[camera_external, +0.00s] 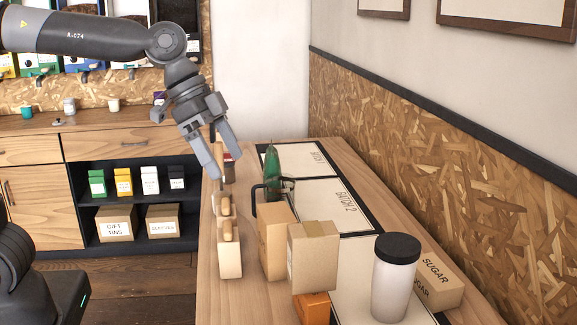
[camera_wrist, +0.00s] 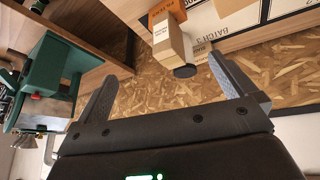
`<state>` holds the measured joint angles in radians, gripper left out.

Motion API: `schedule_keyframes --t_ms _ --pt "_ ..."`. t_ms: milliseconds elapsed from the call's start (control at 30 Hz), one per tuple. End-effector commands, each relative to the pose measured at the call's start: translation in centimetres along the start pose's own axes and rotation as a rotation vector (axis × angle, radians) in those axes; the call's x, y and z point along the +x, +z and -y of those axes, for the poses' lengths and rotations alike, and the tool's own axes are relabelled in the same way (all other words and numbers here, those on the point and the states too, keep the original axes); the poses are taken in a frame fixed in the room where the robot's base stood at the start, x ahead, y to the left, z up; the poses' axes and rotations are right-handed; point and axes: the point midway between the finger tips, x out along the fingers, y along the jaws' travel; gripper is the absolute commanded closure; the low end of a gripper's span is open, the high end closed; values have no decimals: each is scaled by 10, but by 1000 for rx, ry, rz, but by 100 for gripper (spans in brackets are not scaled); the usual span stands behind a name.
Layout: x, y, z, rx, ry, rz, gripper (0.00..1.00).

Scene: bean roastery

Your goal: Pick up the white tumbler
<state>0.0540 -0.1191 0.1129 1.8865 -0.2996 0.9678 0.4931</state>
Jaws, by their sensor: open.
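The white tumbler (camera_external: 393,290) has a black lid and stands upright at the near right of the wooden counter in the external view. In the wrist view, a dark round shape (camera_wrist: 185,71) beside a cardboard box looks like its lid; the white body is mostly hidden there. My gripper (camera_external: 224,163) is open and empty, above the far left part of the counter, well apart from the tumbler. Its spread fingers (camera_wrist: 161,68) also show in the wrist view.
Cardboard boxes (camera_external: 313,258) stand left of the tumbler, with an orange box (camera_external: 313,309) below them. A green object (camera_external: 290,160) and wooden-topped items (camera_external: 229,255) stand farther back.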

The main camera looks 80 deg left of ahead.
Motion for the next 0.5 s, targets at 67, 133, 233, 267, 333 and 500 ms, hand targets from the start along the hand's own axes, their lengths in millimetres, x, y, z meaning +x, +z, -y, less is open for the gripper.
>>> schedule_keyframes --t_ms 67,133,233,267,333,500 --pt "16 -26 9 30 19 1 0" --pt "29 -48 15 61 36 -2 0" --pt "50 -77 25 106 56 -8 0" --pt "57 -85 28 120 62 -11 0" --pt "74 -104 34 155 75 -16 0" --pt "120 -146 47 245 103 -29 0"
